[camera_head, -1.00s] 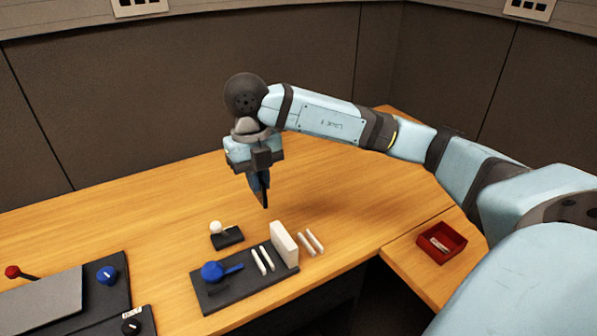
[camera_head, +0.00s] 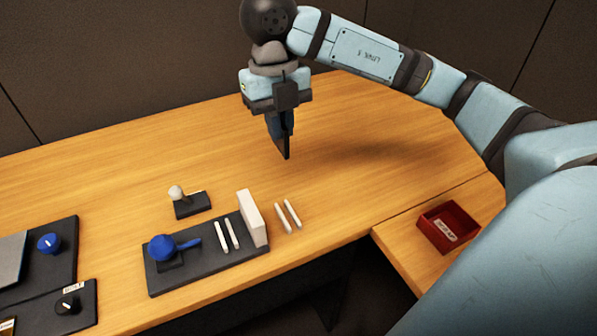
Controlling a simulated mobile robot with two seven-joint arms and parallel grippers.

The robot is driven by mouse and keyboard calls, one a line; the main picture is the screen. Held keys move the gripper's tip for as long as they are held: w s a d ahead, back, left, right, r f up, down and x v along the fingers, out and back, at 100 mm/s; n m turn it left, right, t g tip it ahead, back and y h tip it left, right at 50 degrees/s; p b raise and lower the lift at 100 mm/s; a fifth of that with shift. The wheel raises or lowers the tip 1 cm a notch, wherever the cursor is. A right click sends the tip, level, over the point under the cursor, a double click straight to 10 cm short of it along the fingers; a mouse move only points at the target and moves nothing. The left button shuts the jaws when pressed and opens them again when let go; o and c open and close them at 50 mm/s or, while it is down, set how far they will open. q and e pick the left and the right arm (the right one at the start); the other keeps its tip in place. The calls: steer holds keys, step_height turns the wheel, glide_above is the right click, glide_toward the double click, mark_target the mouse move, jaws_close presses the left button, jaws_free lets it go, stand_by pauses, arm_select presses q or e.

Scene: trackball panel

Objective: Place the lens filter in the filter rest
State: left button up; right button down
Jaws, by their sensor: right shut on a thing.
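My right gripper (camera_head: 280,126) points down above the wooden table, behind and to the right of the dark panel. It is shut on a thin dark piece, seen nearly edge-on, which I take to be the lens filter (camera_head: 286,149). Its face is not visible. The filter rest is not clearly identifiable. Two white bars (camera_head: 228,235) lie on the panel beside an upright white block (camera_head: 252,218). Another pair of white bars (camera_head: 287,216) lies right of the block. The held piece is apart from all of these. My left gripper is not in view.
The dark panel (camera_head: 190,281) carries a blue ball with a handle (camera_head: 162,248). Behind it stands a small dark base (camera_head: 190,206) with a white ball (camera_head: 176,192). A red tray (camera_head: 462,215) is at the right.

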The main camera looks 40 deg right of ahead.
steer(key=f+b, duration=0.1)
steer(key=f, duration=0.4)
steer(key=f+b, duration=0.1)
steer(key=f, duration=0.4)
steer(key=f+b, duration=0.1)
steer(key=f, duration=0.4)
steer(key=shift+s+d+f, duration=0.15)
steer(key=shift+d+f, duration=0.15)
step_height(320, 180, down, 4)
steer(key=shift+r+b, duration=0.1)
steer(key=shift+b, duration=0.45)
steer(key=shift+f, duration=0.5)
steer(key=c, duration=1.2)
jaws_free()
steer(key=shift+c, duration=0.2)
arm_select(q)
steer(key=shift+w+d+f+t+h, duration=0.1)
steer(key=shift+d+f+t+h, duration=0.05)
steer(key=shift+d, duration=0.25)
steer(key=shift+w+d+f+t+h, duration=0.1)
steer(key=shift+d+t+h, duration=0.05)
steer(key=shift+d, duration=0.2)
